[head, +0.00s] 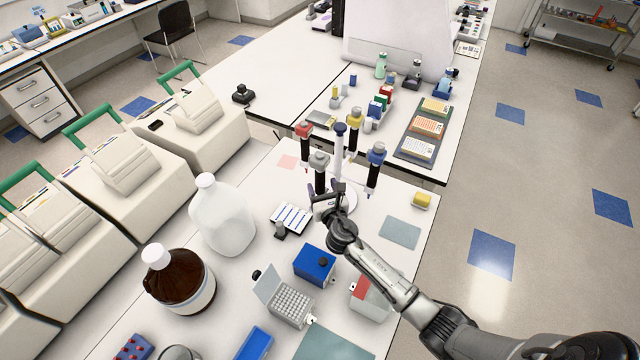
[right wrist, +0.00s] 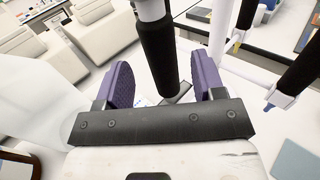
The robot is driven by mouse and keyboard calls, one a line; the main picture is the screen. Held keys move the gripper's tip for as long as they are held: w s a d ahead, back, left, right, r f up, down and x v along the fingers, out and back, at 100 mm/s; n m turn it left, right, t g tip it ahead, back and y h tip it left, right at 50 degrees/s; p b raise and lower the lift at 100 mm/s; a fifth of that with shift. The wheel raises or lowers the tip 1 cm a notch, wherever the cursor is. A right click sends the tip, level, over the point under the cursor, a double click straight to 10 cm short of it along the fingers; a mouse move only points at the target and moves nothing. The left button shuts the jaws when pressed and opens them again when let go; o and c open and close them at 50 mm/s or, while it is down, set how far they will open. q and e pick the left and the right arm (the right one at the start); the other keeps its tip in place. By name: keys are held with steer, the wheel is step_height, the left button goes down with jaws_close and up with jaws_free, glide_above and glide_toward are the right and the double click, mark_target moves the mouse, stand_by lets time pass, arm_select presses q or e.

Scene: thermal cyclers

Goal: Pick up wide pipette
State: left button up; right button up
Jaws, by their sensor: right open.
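Several pipettes hang upright on a round white stand (head: 342,199). They include a grey-topped pipette (head: 319,160), a red-topped one (head: 304,130), a yellow-topped one (head: 355,119) and a blue-topped one (head: 376,153). I cannot tell by label which is the wide pipette. My right gripper (head: 324,204) is low at the stand's front, by the grey-topped pipette. In the right wrist view, its purple fingers (right wrist: 162,68) are open on either side of a black pipette body (right wrist: 158,50), with gaps visible. My left gripper is not in view.
A large white jug (head: 222,220) and a brown bottle (head: 178,280) stand left of the stand. A blue box (head: 314,264) and an open tip box (head: 291,304) sit in front. A yellow item (head: 422,200) and a grey-green mat (head: 400,232) lie right.

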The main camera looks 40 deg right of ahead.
steer(key=shift+x, duration=2.65)
steer(key=shift+s, duration=0.1)
steer(key=c, duration=0.7)
